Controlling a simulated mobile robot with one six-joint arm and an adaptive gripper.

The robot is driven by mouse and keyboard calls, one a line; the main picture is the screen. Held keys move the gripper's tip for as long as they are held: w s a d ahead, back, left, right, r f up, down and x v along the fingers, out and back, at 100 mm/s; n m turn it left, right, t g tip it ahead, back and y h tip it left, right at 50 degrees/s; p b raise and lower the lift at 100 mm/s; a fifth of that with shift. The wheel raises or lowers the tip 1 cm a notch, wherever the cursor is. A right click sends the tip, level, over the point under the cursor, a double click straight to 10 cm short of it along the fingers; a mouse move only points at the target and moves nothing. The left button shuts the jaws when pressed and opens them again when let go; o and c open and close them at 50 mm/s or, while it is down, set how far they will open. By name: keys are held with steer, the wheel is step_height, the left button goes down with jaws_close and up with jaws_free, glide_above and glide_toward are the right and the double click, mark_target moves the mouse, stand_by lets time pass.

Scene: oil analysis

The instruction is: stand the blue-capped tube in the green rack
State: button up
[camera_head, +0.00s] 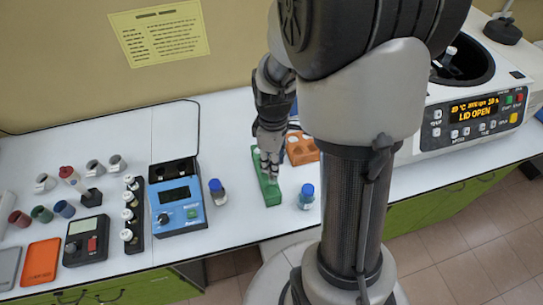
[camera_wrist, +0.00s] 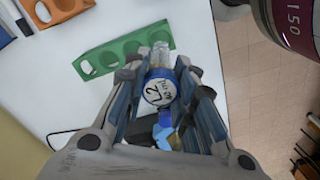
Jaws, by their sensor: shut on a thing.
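My gripper (camera_head: 270,170) points down over the green rack (camera_head: 271,197) on the white bench. In the wrist view my gripper (camera_wrist: 165,76) is shut on the blue-capped tube (camera_wrist: 160,90). The cap is blue around a white top with dark writing that includes "L2". The clear body of the tube points away from the camera, at the right end of the green rack (camera_wrist: 117,43). I cannot tell whether its lower end is inside a hole. Other holes of the rack look empty. The tube is not discernible in the head view.
An orange rack (camera_head: 302,150) stands right of the green one. Blue-capped bottles stand on both sides, one at left (camera_head: 217,190) and one at right (camera_head: 306,196). A blue instrument (camera_head: 178,215) is further left. A centrifuge reading "LID OPEN" (camera_head: 475,108) is at right.

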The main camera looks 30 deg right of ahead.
mark_target(272, 182)
steer(key=shift+w+a+f+b, duration=0.1)
steer(key=shift+f+b, duration=0.35)
steer(key=shift+f, duration=0.25)
step_height(272, 182, down, 10)
steer(key=b, duration=0.8)
steer(key=shift+r, duration=0.15)
steer(key=o, duration=1.1)
steer(key=shift+o, duration=0.2)
steer(key=shift+r, duration=0.15)
step_height(272, 182, up, 12)
steer(key=shift+f, duration=0.1)
